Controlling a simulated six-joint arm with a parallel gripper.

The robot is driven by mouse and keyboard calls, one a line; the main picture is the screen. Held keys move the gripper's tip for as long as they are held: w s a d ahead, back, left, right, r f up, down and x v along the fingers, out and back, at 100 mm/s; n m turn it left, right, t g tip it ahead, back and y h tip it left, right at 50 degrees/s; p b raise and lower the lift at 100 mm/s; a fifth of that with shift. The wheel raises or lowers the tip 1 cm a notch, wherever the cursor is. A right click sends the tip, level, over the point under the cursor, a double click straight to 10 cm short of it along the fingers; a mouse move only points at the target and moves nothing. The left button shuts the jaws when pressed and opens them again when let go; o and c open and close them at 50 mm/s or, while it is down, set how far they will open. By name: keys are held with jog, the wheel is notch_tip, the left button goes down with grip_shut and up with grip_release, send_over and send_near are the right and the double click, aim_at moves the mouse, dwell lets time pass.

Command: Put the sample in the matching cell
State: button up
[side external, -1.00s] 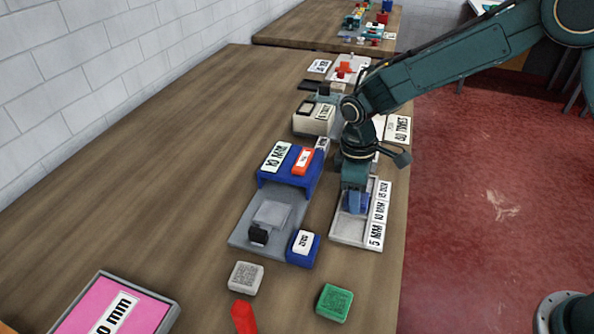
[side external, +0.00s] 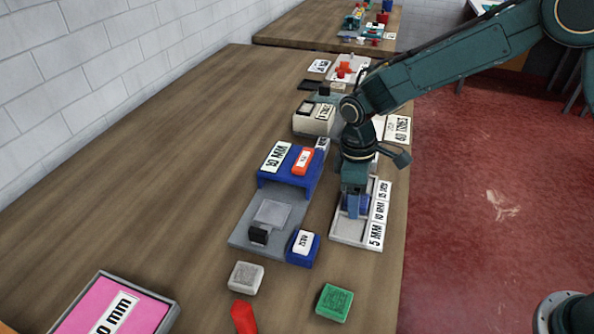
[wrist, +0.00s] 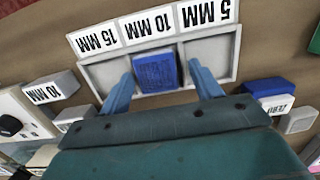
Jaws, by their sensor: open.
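The blue sample (wrist: 155,71) lies in the middle cell of the light grey tray (wrist: 215,50), behind the label "10 MM" in the wrist view. The tray also shows in the side view (side external: 345,238). My gripper (wrist: 161,78) is open. Its two fingers stand apart on either side of the sample, with a visible gap on each side. In the side view my gripper (side external: 355,205) is down at the tray and hides part of the sample. The cells on both sides, labelled "15 MM" and "5 MM", look empty.
A blue and grey gauge stand (side external: 268,215) is left of the tray. A grey block (side external: 245,278), a green block (side external: 334,302) and a red piece (side external: 244,317) lie in front. A pink sample board (side external: 110,305) is at the lower left. The table's left side is clear.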

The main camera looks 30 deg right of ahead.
notch_tip(320, 180, up, 13)
jog(key=w, duration=0.1)
jog(key=shift+a, duration=0.3)
dwell(0.7)
jog(key=s+d+r+m+t+y, duration=0.1)
jog(key=s+d+r+m+t, duration=0.25)
jog(key=s+d+r, duration=0.75)
jog(key=s+d+f+m+t, duration=0.1)
jog(key=s+d+m, duration=0.1)
jog(key=s, duration=0.5)
jog(key=s+d+f+m+t, duration=0.1)
jog(key=s+d+m+t, duration=0.1)
jog(key=s, duration=0.6)
jog(key=shift+s+d+m, duration=0.25)
jog(key=shift+d+m, duration=0.15)
jog(key=shift+m, duration=0.35)
